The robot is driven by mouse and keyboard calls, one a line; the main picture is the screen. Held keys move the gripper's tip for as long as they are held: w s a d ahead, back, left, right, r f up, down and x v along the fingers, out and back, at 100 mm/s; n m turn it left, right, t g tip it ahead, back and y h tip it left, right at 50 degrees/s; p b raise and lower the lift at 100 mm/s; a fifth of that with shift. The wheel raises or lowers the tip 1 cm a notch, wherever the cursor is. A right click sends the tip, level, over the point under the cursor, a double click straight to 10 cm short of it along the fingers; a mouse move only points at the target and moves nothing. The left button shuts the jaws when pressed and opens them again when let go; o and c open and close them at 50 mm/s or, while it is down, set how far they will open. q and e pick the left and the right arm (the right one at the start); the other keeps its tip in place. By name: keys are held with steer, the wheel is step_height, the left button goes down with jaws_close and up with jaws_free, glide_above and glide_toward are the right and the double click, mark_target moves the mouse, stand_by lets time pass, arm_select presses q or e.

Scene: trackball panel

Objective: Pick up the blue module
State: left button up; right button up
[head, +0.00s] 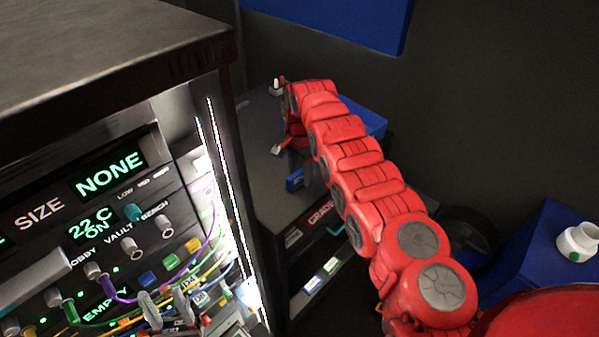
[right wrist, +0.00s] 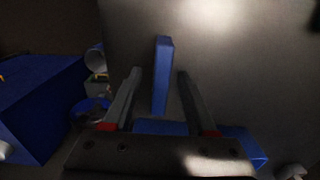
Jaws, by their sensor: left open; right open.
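The blue module (right wrist: 162,75) is a narrow upright block against a grey surface. In the right wrist view it stands ahead of my right gripper (right wrist: 156,84), between the lines of its two fingers. The fingers are apart, with a visible gap on each side of the module. In the head view, my red right arm reaches over the dark bench to the right gripper (head: 282,147), and a small blue block (head: 295,180) shows just below it. My left gripper (head: 168,302) seems to show only as two grey fingers, apart and empty, before the panel's cables.
The panel (head: 110,185) with lit displays, knobs and coloured cables fills the left. The dark bench (head: 262,190) stands beside it. A blue box (head: 535,245) with a white jar (head: 577,240) on it is at the right.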

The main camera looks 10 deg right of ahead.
steer(key=shift+w+f, duration=0.1)
steer(key=shift+f, duration=0.4)
jaws_close()
